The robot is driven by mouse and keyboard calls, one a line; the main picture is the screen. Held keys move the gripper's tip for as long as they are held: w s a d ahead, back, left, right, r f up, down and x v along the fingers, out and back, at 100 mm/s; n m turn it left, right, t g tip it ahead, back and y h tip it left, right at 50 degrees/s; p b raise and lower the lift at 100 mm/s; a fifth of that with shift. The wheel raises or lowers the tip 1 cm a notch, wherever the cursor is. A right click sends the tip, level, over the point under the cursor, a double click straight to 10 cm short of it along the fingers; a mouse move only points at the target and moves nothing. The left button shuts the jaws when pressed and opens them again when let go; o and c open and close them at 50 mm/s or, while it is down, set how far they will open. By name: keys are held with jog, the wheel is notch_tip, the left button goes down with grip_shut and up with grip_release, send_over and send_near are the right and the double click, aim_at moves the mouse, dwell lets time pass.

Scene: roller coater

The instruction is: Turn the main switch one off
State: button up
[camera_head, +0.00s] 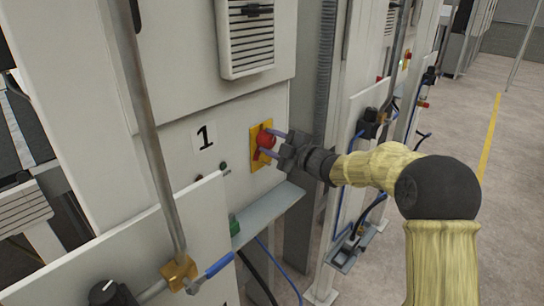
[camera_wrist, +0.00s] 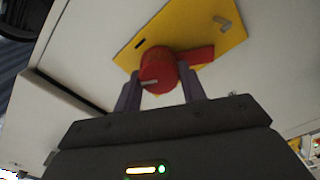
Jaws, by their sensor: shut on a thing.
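The main switch (camera_head: 265,140) is a red rotary knob on a yellow plate (camera_head: 257,157), on a pale cabinet panel just right of a label reading "1". My gripper (camera_head: 270,147) reaches it from the right with its two fingers at the knob. In the wrist view the red knob (camera_wrist: 158,70) sits between the fingertips of my gripper (camera_wrist: 160,88), which are shut on it. A red lever part (camera_wrist: 198,56) sticks out to the right across the yellow plate (camera_wrist: 222,22). A pale mark shows on the knob's face. The fingers hide part of the knob's sides.
Small buttons (camera_head: 225,167) sit left of the switch. A grey ledge (camera_head: 268,215) juts out below it. A pipe (camera_head: 150,130) with a blue-handled valve (camera_head: 212,270) stands at the front left. Open floor (camera_head: 500,200) lies to the right.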

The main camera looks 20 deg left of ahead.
jog(key=n+b, duration=0.4)
jog(key=b, duration=0.1)
jog(key=shift+f, duration=0.4)
jog(key=shift+r+n+b, duration=0.15)
jog(key=shift+n+b, duration=0.75)
jog(key=shift+b, duration=0.15)
jog(key=o, duration=1)
jog(key=shift+r, duration=0.1)
jog(key=shift+s+d, duration=0.1)
jog(key=b+v, duration=0.2)
jog(key=v, duration=1.5)
jog(key=shift+d, duration=0.1)
